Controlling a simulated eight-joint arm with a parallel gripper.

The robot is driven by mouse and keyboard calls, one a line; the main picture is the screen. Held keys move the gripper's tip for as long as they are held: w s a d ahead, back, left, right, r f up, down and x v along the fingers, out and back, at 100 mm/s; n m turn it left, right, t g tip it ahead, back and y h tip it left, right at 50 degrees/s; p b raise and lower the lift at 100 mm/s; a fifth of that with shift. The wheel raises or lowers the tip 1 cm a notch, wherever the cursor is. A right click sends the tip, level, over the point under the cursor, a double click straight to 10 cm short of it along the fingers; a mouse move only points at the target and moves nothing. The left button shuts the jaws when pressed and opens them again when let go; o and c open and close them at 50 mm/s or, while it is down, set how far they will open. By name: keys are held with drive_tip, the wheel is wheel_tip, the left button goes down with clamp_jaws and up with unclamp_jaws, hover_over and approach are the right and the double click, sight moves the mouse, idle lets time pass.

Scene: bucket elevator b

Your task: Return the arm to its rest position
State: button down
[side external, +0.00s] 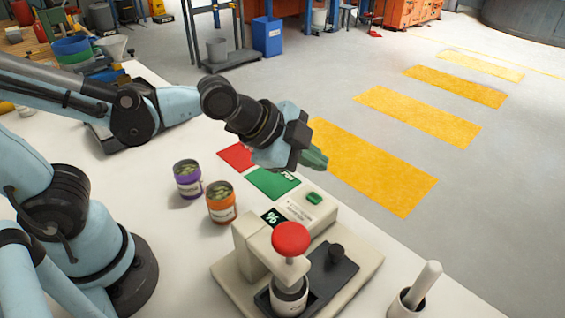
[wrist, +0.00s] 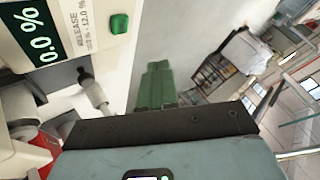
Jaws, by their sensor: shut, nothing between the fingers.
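My gripper (side external: 314,158) is in the air above the far edge of the white table, past the green card and left of the tester's far end. Its green fingers are shut together with nothing between them. They also show in the wrist view (wrist: 156,85), pointing out past the table edge. My arm is stretched out across the table from the left.
A beige tester (side external: 250,240) with a red knob (side external: 290,239) and a green button (side external: 314,198) stands at front centre. A mortar (side external: 402,305) stands front right.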

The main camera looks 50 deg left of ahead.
drive_tip(key=shift+a, duration=0.1)
drive_tip(key=s+a+n+g+y, duration=0.1)
drive_tip(key=s+a+n+y, duration=0.2)
drive_tip(key=a+n, duration=1)
drive_tip(key=s+a, duration=0.1)
drive_tip(key=s, duration=0.2)
drive_tip(key=shift+f+n+y, duration=0.25)
drive_tip(key=shift+n+y, duration=0.15)
drive_tip(key=shift+d, duration=0.1)
